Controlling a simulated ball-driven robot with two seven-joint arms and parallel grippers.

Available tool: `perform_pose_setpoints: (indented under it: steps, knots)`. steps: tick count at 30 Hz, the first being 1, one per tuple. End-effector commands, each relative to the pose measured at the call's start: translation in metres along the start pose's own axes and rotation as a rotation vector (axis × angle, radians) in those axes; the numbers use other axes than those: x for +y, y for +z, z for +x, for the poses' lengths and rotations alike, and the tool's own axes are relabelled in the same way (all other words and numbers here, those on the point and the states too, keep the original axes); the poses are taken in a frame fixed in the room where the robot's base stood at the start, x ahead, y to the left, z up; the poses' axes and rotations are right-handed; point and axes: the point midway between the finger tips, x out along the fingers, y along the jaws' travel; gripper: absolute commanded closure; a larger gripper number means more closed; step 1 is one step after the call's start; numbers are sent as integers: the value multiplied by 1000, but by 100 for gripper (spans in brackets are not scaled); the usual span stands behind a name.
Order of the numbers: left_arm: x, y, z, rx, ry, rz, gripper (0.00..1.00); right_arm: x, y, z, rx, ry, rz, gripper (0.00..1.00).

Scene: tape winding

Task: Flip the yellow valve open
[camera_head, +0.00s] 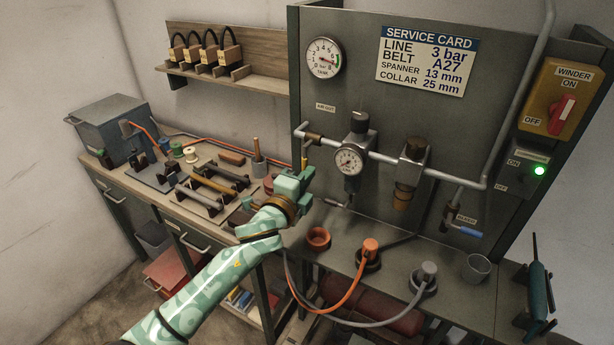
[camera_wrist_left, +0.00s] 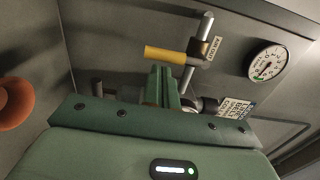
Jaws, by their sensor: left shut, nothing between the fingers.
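The yellow valve handle (camera_wrist_left: 165,54) sticks out to the left from a dark valve body on the grey pipe in the left wrist view, square to the pipe. In the head view the handle (camera_head: 304,158) hangs down from the pipe below the AIR OUT label, its lower end close to my gripper. My left gripper (camera_head: 303,174) is shut and empty. In the left wrist view its fingertips (camera_wrist_left: 164,72) sit beside the handle's lower side, near the valve body. I cannot tell whether they touch it. My right gripper is not in view.
A pressure regulator with a gauge (camera_head: 349,161) is on the same pipe, right of the valve. An orange hose fitting (camera_head: 370,247) and a grey one (camera_head: 428,270) stand on the bench below. Tools lie on the left bench (camera_head: 140,182).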

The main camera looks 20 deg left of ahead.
Motion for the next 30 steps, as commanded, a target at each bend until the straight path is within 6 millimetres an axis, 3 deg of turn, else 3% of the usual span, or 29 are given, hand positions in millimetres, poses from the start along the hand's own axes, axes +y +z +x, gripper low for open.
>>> perform_pose_setpoints:
  steps: [20,30]
  knots:
    - [2,8,0,0,-6,145,100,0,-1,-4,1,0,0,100]
    - [4,24,1,-1,-19,407,100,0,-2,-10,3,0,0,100]
